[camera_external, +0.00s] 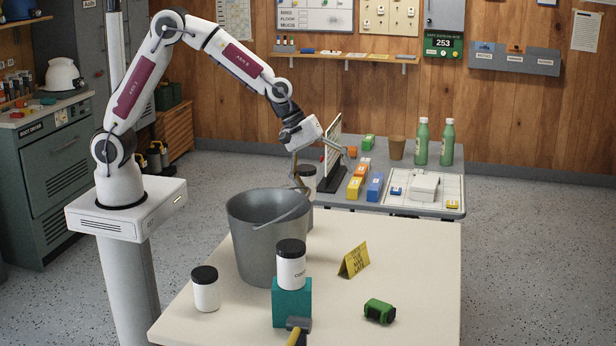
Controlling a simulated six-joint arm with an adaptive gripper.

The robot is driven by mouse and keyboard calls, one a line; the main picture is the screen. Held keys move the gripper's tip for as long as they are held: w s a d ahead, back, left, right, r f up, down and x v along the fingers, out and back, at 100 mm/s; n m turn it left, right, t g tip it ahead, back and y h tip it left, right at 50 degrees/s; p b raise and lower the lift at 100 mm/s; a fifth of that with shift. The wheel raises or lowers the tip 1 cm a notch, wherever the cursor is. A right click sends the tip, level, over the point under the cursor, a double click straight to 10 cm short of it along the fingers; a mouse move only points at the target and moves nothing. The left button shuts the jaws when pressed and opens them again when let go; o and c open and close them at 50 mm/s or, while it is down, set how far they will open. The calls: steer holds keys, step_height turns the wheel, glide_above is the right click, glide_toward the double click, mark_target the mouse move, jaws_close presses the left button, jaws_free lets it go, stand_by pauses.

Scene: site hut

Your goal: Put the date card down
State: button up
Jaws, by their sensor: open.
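No card can be read clearly as the date card. A folded yellow card (354,261) with small dark lettering stands like a tent on the cream table (410,290), right of the grey bucket. An upright white panel (331,146) in a dark stand (326,185) is seen nearly edge-on at the near left of the back table. My gripper (323,174) is open, pointing down beside this panel, behind the bucket. One finger is in front of the panel's edge, the other above a black-lidded jar (307,172). I cannot tell whether it touches either.
The grey bucket (262,240) stands on the cream table with a teal block (292,303) bearing a jar (291,268), another jar (206,290), a green item (379,311) and a hammer (297,328). The back table holds coloured boxes (374,187), green bottles (421,143) and a cup (396,148).

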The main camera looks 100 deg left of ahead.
steer(key=w+a+f+n, duration=0.1)
steer(key=w+f+n, duration=0.2)
steer(key=f, duration=0.2)
steer(key=n+g+h, duration=0.1)
steer(key=n+g, duration=0.1)
steer(key=n, duration=0.8)
glide_toward(355, 257)
steer(key=f, duration=0.3)
steer(key=shift+a, duration=0.4)
steer(key=shift+f, duration=0.1)
steer(key=shift+x, duration=1.25)
steer(key=shift+w+f, duration=0.1)
steer(key=shift+f, duration=0.05)
steer(key=shift+x, duration=2.45)
steer(key=shift+w+a, duration=0.15)
steer(key=shift+w, duration=0.05)
